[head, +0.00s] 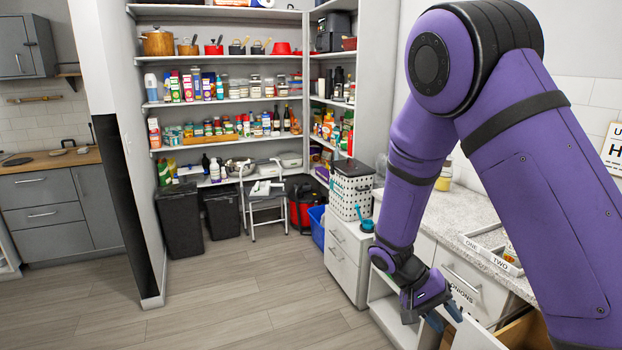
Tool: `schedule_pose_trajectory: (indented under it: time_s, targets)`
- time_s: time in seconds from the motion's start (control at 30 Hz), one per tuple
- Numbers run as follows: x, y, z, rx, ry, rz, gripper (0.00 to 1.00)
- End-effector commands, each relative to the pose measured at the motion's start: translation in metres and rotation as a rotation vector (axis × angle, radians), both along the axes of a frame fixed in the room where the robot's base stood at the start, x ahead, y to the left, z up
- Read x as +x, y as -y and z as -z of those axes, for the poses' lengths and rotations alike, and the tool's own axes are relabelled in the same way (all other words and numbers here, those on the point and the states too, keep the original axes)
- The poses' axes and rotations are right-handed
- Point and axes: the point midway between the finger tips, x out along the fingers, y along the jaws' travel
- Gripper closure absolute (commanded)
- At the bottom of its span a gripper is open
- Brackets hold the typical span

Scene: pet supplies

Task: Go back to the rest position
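My purple arm reaches down from the upper right of the head view. My gripper (444,316) is low at the right, beside the counter and close to the white front of a pulled-out drawer (476,336). Its two blue-grey fingertips show apart, with nothing visible between them. I cannot tell whether the fingers touch the drawer front. The drawer's wooden inside (520,326) is partly hidden by my arm.
A speckled counter (456,205) with a tray marked ONE and TWO (490,252) runs along the right. A white dotted bin (351,190) and teal scoop stand on a low cabinet (344,262). Pantry shelves (230,101) fill the back. The wooden floor (240,312) is clear at left and centre.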

Motion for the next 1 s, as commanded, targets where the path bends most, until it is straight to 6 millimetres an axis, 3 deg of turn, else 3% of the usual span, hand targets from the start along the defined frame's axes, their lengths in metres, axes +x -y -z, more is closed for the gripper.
schedule_pose_trajectory:
  time_s: [0.1, 0.47, 1.0]
  targets:
    - [-0.003, 0.001, -0.031, 0.099, 0.035, 0.007, 0.63]
    - [-0.025, 0.009, -0.116, 0.359, 0.158, -0.021, 0.63]
    - [-0.088, 0.024, -0.224, 0.632, 0.425, -0.174, 0.63]
